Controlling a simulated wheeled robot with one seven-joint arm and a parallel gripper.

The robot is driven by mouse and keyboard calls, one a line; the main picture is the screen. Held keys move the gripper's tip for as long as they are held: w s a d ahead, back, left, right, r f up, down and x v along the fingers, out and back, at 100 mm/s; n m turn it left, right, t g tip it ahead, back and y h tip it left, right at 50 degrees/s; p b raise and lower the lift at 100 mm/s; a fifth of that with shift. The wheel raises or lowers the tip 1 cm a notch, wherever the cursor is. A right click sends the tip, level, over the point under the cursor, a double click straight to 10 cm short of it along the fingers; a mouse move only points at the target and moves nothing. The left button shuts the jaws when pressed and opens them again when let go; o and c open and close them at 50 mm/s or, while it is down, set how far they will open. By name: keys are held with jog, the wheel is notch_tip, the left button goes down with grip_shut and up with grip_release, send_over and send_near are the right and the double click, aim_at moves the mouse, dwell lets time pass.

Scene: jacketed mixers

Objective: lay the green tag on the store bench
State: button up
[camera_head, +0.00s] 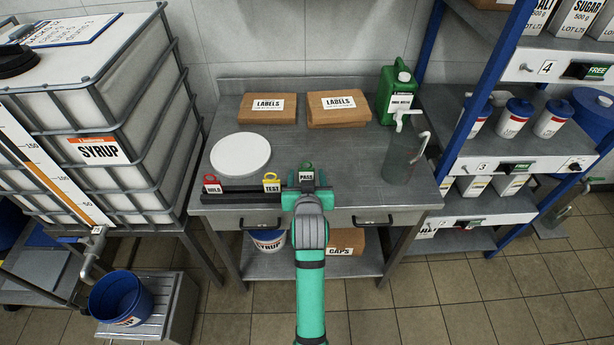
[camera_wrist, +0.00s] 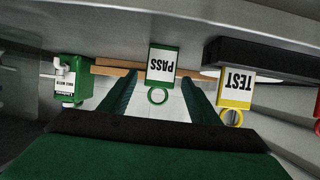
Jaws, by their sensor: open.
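The green tag (camera_head: 306,176), marked PASS, is upright near the front edge of the steel bench (camera_head: 345,160). My gripper (camera_head: 307,187) is open around it. In the wrist view the tag (camera_wrist: 162,65) shows upside down between my two fingers, with a gap on each side. Its green ring points toward my palm. What holds the tag up is hidden. I cannot tell whether this bench is the store bench.
The yellow TEST tag (camera_head: 271,182) and red HOLD tag (camera_head: 212,184) stand along a dark bar (camera_head: 242,195) left of my gripper. A white round plate (camera_head: 240,154), two LABELS boxes (camera_head: 268,108) and a green jug (camera_head: 396,90) are behind. Bare steel lies right of the tag.

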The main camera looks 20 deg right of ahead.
jog(key=v, duration=1.2)
jog(key=s+a+f+n+t+y, duration=0.1)
jog(key=s+a+f, duration=0.4)
jog(key=s+f, duration=0.15)
jog(key=s+a+f+n+y, duration=0.1)
jog(key=s+a+f, duration=0.45)
jog(key=s, duration=0.25)
jog(key=s+a, duration=0.2)
jog(key=s, duration=0.7)
jog(key=s+a+r+n+t+y, duration=0.1)
jog(key=s+a, duration=0.1)
jog(key=s, duration=0.8)
jog(key=shift+s+a+r+t+y, duration=0.2)
jog(key=shift+a+r+t+y, duration=0.05)
jog(key=shift+a+t+y, duration=0.05)
